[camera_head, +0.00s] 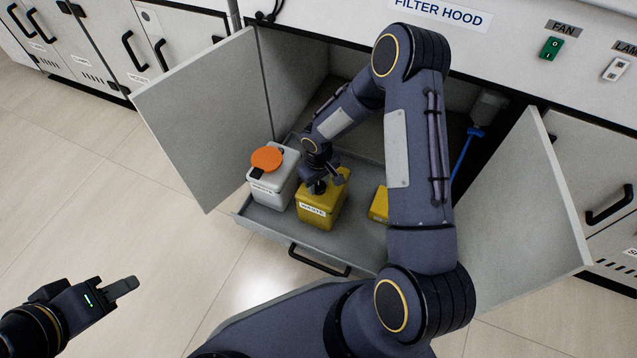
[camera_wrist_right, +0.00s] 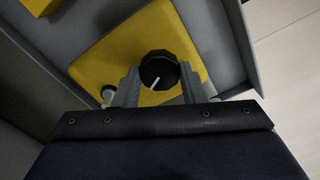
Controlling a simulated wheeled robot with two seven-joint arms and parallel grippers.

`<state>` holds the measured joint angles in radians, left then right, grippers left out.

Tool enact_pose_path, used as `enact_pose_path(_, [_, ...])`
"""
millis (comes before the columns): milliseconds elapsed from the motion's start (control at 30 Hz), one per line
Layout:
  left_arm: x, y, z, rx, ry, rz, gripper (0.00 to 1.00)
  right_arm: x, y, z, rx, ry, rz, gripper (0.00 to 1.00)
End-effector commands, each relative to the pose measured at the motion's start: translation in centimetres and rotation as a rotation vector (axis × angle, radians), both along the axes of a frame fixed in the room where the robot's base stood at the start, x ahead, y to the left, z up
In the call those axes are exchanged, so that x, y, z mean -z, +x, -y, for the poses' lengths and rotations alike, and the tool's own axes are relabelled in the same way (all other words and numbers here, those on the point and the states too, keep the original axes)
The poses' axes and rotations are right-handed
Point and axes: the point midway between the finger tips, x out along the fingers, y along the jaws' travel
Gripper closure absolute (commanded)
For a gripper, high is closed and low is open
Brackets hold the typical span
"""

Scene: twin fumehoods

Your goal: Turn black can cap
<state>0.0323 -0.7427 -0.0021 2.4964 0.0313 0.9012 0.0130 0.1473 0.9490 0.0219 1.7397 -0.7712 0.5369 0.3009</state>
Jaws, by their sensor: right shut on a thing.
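The black cap (camera_wrist_right: 160,72) sits on top of the yellow can (camera_head: 318,211), with a white line on its face pointing down and to the left in the right wrist view. The yellow can also shows in the right wrist view (camera_wrist_right: 110,56); it stands upright in the pulled-out drawer and bears a white label. My right gripper (camera_head: 320,186) is shut on the black cap, one finger on either side of it in the right wrist view (camera_wrist_right: 158,84). My left gripper (camera_head: 130,284) is empty over the floor at the lower left; its finger opening is not clear.
A white can (camera_head: 274,190) with an orange cap (camera_head: 267,158) stands left of the yellow can in the drawer (camera_head: 262,223). Another yellow can (camera_head: 379,204) is partly hidden behind my right arm. Open cabinet doors (camera_head: 200,115) and (camera_head: 530,200) flank the drawer.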

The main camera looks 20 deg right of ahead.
Motion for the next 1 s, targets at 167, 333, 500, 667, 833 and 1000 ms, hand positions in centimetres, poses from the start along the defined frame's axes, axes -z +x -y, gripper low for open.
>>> enact_pose_path(167, [0.9, 0.0, 0.0, 0.000, 0.000, 0.000, 0.64, 0.1, 0.0, 0.0, 0.147, -0.002, 0.001, 0.85])
enact_pose_path(333, [1.4, 0.0, 0.0, 0.000, 0.000, 0.000, 0.64, 0.1, 0.0, 0.0, 0.309, -0.002, 0.001, 0.85])
enact_pose_path(500, [1.7, 0.0, 0.0, 0.000, 0.000, 0.000, 0.64, 0.0, 0.0, 0.0, 0.473, -0.001, 0.001, 0.85])
enact_pose_path(667, [1.8, 0.0, 0.0, 0.000, 0.000, 0.000, 0.64, 0.0, 0.0, 0.0, 0.625, -0.002, 0.000, 0.85])
enact_pose_path(833, [1.6, 0.0, 0.0, 0.000, 0.000, 0.000, 0.64, -0.1, 0.0, 0.0, 0.786, -0.001, 0.001, 0.85])
enact_pose_path(1000, [1.3, 0.0, 0.0, 0.000, 0.000, 0.000, 0.64, -0.1, 0.0, 0.0, 0.947, -0.002, -0.001, 0.85])
